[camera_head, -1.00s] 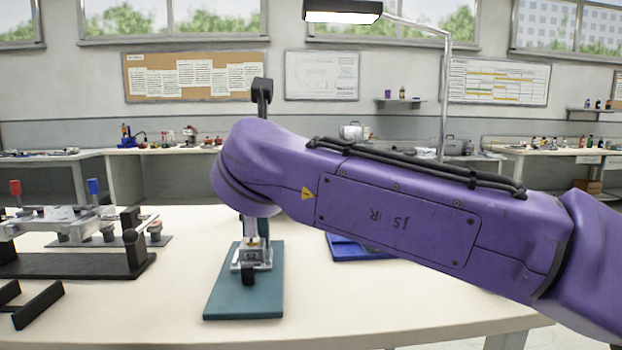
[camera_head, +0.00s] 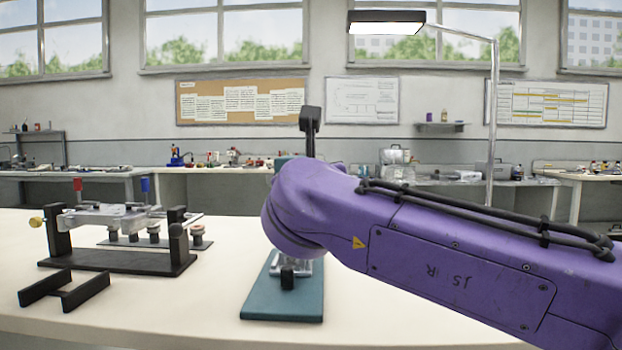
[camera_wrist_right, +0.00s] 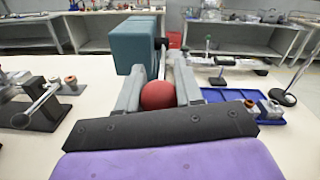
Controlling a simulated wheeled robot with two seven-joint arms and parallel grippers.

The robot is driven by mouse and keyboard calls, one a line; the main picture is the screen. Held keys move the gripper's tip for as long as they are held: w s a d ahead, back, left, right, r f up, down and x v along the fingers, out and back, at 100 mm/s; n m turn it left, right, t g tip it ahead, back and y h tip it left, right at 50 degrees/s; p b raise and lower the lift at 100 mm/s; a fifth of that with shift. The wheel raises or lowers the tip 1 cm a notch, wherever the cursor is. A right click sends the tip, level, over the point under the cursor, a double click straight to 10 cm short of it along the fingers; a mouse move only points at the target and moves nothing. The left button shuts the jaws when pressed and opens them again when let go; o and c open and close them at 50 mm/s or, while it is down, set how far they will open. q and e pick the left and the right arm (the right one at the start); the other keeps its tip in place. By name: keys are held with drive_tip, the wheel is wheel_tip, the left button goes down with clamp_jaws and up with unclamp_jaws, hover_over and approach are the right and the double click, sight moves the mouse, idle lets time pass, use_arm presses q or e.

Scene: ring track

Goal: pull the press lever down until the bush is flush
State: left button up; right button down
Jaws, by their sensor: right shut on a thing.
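The press stands on a teal base plate (camera_head: 282,303) in the head view. My purple right arm hides most of its column. A silver seat (camera_head: 303,267) shows on the plate, with a small dark block (camera_head: 288,278) in front. The bush cannot be made out. In the right wrist view, the teal press head (camera_wrist_right: 134,48) stands beyond my gripper. The red ball knob (camera_wrist_right: 158,96) of the press lever (camera_wrist_right: 162,66) sits between the fingers of my right gripper (camera_wrist_right: 158,92), which is shut on it. My left gripper is not in view.
A black fixture (camera_head: 118,262) with a silver bar stands on the table at left, with a black bracket (camera_head: 64,288) before it. A blue tray (camera_wrist_right: 240,110) holds small parts in the wrist view. Table (camera_head: 190,310) is bare between the bracket and the press.

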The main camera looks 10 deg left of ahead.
drive_tip(key=c, duration=0.8)
unclamp_jaws()
drive_tip(key=shift+w+f, duration=0.1)
drive_tip(key=v, duration=1)
drive_tip(key=shift+s, duration=0.3)
